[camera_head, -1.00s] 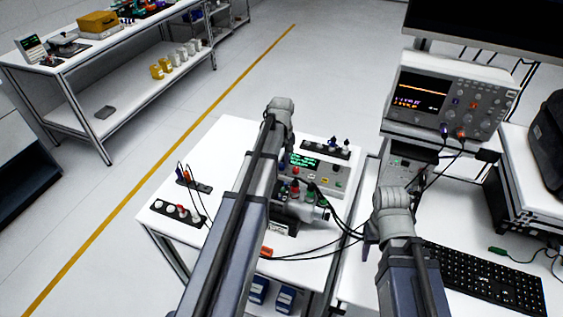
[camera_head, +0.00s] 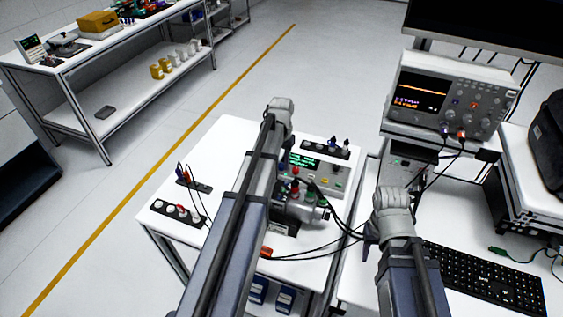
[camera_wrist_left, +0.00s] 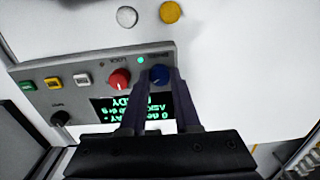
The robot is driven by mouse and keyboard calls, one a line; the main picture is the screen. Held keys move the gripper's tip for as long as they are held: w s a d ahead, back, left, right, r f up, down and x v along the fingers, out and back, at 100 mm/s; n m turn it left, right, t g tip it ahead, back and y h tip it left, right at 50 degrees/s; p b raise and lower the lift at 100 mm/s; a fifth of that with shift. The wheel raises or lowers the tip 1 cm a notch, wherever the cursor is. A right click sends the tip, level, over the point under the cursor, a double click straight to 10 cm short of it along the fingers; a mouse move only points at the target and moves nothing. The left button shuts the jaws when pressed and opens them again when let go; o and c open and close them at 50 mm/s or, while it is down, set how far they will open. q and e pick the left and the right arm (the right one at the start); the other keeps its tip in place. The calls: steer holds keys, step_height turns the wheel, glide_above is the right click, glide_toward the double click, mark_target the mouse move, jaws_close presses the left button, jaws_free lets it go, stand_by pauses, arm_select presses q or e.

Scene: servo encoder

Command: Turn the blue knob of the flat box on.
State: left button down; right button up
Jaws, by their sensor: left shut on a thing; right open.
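The flat grey box (camera_wrist_left: 45,89) has a green-lit text display (camera_wrist_left: 105,108), a red knob (camera_wrist_left: 119,79) and a blue knob (camera_wrist_left: 159,74). A small green light (camera_wrist_left: 140,60) glows between the knobs. In the left wrist view my left gripper (camera_wrist_left: 158,80) is shut on the blue knob, one dark finger on each side. In the head view the box (camera_head: 338,176) is partly behind my left arm, which hides the blue knob and most of that gripper. My right gripper (camera_head: 371,240) hangs at the right bench, away from the box; its fingers show only partly.
A motor (camera_head: 300,211) with cables stands close in front of the box. Black connector strips (camera_head: 325,149) lie behind it and at the table's left. An oscilloscope (camera_head: 450,97) and a keyboard (camera_head: 485,278) are on the right bench.

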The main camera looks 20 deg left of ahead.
mark_target(282, 165)
stand_by(0.4)
arm_select(q)
steer(key=c, duration=0.6)
jaws_free()
step_height(282, 165, up, 8)
steer(key=p, duration=0.8)
steer(key=shift+f, duration=0.1)
arm_select(e)
step_height(282, 165, up, 8)
